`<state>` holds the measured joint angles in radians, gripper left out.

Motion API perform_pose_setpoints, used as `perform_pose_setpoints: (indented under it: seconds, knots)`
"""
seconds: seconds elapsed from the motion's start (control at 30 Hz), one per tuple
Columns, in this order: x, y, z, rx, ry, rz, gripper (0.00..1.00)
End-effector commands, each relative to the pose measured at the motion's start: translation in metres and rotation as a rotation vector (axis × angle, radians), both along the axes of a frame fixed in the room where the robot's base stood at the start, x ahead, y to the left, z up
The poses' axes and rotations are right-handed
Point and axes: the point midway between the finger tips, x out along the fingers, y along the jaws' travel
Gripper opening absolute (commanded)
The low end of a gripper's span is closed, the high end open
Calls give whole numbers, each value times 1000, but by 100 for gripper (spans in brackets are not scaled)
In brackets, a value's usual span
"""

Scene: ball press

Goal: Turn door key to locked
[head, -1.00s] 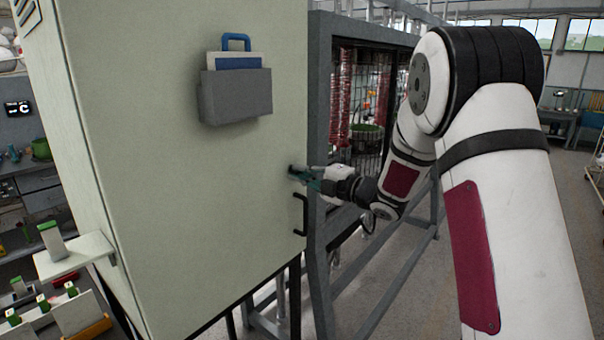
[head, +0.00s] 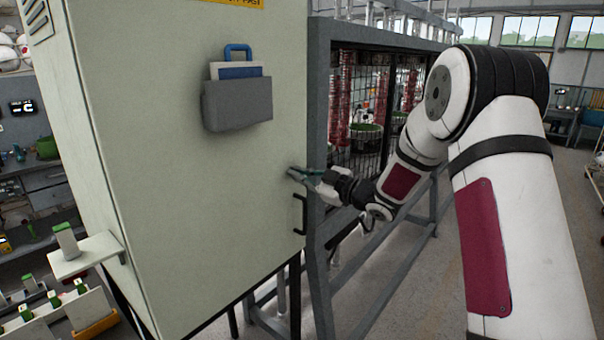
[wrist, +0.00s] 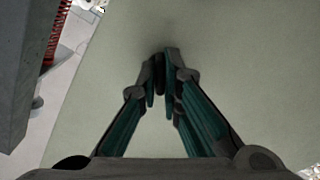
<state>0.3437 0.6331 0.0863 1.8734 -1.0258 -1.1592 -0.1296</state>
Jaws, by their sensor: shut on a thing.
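The pale green cabinet door (head: 190,180) fills the left half of the head view. My gripper (head: 298,173) is at the door's right edge, just above the black door handle (head: 299,215). In the wrist view my gripper (wrist: 160,90) has its teal fingers closed together on a small dark key (wrist: 159,70) in front of the door face. The key's lock and the mark it points to are hidden by the fingers, so I cannot tell its angle. In the head view the key is too small to make out.
A grey document holder (head: 238,104) sticks out from the upper door. A grey-framed mesh cage (head: 335,180) stands close to the right of the cabinet, beside my arm. A small shelf with a green-topped block (head: 66,240) is at lower left. Open floor lies to the right.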

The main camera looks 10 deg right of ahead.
Motion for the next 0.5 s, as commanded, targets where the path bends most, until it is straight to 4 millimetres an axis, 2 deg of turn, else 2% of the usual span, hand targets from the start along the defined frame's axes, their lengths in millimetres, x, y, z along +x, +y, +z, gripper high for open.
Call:
perform_pose_setpoints:
  seconds: [0.5]
  knots:
    - [-1, -1, -1, 362, 267, -2, 0]
